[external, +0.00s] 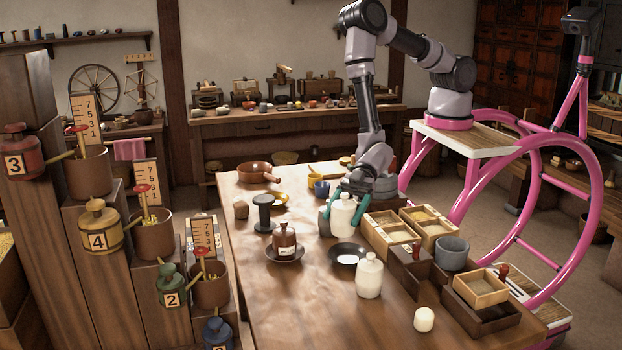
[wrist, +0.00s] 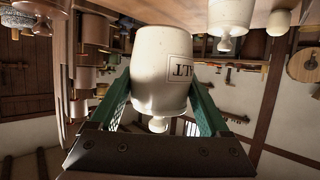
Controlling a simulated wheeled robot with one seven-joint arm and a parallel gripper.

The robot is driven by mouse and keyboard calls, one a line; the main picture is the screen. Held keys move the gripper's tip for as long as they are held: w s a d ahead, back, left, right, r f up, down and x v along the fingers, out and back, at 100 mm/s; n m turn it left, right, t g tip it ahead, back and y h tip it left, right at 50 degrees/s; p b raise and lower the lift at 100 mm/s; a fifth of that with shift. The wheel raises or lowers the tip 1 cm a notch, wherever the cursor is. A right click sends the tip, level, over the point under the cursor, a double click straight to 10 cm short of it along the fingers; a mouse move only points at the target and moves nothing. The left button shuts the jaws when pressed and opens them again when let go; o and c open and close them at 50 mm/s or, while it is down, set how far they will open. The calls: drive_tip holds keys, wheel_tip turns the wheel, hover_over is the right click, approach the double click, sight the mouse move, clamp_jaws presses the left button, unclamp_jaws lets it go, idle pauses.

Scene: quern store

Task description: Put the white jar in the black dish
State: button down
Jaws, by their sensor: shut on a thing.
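My gripper (external: 343,214) has its teal fingers closed on a white jar (external: 342,222), one finger on each side. In the wrist view this white jar (wrist: 160,65) fills the middle between the fingers, with a dark-lettered label on its side. The black dish (external: 334,255) lies on the table just in front of the held jar in the external view; it looks empty. I cannot tell whether the held jar touches the table. A second white jar (external: 369,278) stands upright just right of and in front of the dish; it also shows in the wrist view (wrist: 229,14).
A brown jar (external: 285,237) on a dark saucer and a dark spool (external: 263,212) stand left of the dish. Wooden boxes (external: 392,236) and a grey bowl (external: 452,252) stand to the right. A small white candle-like piece (external: 424,319) is near the front. The front-left tabletop is clear.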

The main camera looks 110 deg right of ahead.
drive_tip(key=shift+f, duration=3.4)
drive_tip(key=shift+f, duration=0.1)
drive_tip(key=shift+f, duration=0.4)
drive_tip(key=shift+f, duration=0.1)
unclamp_jaws()
